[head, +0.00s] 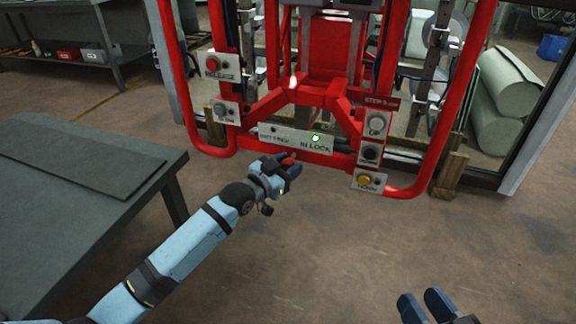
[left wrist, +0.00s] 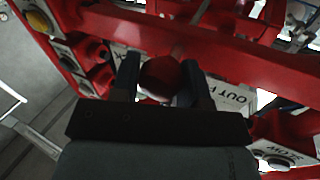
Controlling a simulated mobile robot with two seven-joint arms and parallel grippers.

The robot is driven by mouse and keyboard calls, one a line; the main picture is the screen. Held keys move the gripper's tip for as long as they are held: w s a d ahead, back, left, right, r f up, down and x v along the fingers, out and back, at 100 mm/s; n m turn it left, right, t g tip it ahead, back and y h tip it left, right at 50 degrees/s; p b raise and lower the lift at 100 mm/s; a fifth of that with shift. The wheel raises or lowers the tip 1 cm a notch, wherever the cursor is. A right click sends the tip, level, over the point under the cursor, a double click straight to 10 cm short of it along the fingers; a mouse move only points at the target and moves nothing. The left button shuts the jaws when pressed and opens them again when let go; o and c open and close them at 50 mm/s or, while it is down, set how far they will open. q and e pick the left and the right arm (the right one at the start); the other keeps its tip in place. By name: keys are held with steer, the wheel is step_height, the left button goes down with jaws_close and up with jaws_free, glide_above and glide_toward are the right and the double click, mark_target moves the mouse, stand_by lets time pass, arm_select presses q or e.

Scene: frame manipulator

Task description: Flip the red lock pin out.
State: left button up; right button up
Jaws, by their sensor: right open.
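The red lock pin (head: 289,158) has a round red knob below the white lock plate (head: 290,137) on the red frame. My left gripper (head: 283,168) is at the knob, with one finger on each side. In the left wrist view the knob (left wrist: 160,76) fills the gap between the fingertips (left wrist: 162,84), and they look shut on it. The pin's shaft is mostly hidden. A light is lit green by the "IN LOCK" words; the lamp at the plate's left is dark. My right gripper (head: 426,306) is open and empty at the lower right.
The red tubular frame (head: 455,120) carries a red release button (head: 212,64), an "UP" button (head: 376,122) and a yellow button (head: 364,181). A dark table (head: 80,215) stands at left. The floor in front is clear.

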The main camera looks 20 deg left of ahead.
arm_select(q)
jaws_close()
steer(key=s+p, duration=0.3)
steer(key=s, duration=0.1)
steer(key=shift+s+f+p, duration=0.1)
steer(key=shift+s+p, duration=0.1)
steer(key=shift+p, duration=0.15)
arm_select(e)
steer(key=shift+m+t, duration=0.5)
steer(key=shift+t, duration=0.2)
step_height(320, 180, up, 4)
steer(key=shift+r, duration=0.15)
arm_select(q)
steer(key=o, duration=0.6)
jaws_free()
steer(key=shift+s, duration=0.1)
steer(key=shift+c, duration=0.2)
arm_select(e)
steer(key=shift+s, duration=0.1)
arm_select(q)
steer(key=shift+a, duration=0.1)
